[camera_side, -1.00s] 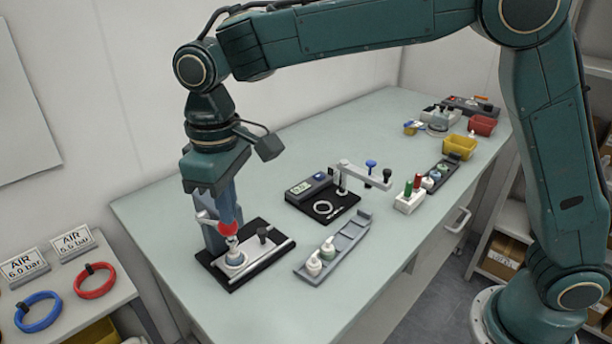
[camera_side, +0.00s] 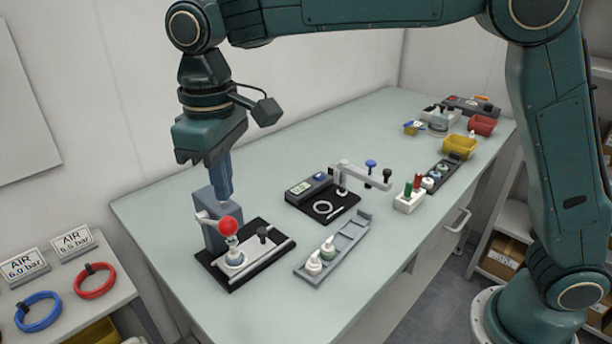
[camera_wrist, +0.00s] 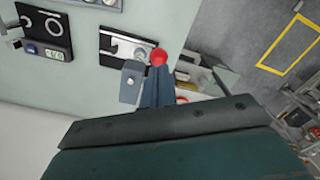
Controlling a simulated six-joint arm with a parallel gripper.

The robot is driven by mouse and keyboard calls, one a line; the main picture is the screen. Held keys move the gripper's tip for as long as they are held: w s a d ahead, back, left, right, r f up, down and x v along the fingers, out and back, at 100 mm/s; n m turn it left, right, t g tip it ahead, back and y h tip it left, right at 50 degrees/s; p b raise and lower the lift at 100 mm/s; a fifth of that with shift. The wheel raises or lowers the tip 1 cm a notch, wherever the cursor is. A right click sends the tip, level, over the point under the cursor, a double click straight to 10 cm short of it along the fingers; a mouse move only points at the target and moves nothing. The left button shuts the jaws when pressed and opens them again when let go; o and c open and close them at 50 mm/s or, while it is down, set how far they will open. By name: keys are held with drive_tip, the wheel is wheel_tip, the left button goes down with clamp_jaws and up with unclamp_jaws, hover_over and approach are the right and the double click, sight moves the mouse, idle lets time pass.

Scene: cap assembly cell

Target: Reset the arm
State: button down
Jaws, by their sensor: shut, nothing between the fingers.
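My gripper (camera_side: 222,186) is shut and empty, pointing down just above the press with the red ball knob (camera_side: 229,225). The press stands on a black base (camera_side: 222,278) at the table's near left, with a grey upright block behind the knob.
Farther back are a white block with colored pegs (camera_side: 409,200), a yellow bin (camera_side: 460,146) and a red bin (camera_side: 481,123).

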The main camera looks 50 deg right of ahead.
drive_tip(key=shift+r, duration=0.4)
drive_tip(key=shift+s+d+r, duration=0.1)
drive_tip(key=shift+d+r, duration=0.15)
drive_tip(key=shift+d, duration=0.2)
drive_tip(key=s+d+r+m+t, duration=0.2)
drive_tip(key=s+d, duration=0.5)
drive_tip(key=d, duration=0.3)
drive_tip(key=s+d+r+m+t, duration=0.2)
drive_tip(key=s+d, duration=0.5)
drive_tip(key=d, duration=0.3)
drive_tip(key=s+d+f+m+t, duration=0.1)
drive_tip(key=s+d+f+m, duration=0.1)
drive_tip(key=s+d+f, duration=0.3)
drive_tip(key=s, duration=0.4)
drive_tip(key=shift+f+t, duration=0.25)
drive_tip(key=shift+t, duration=0.05)
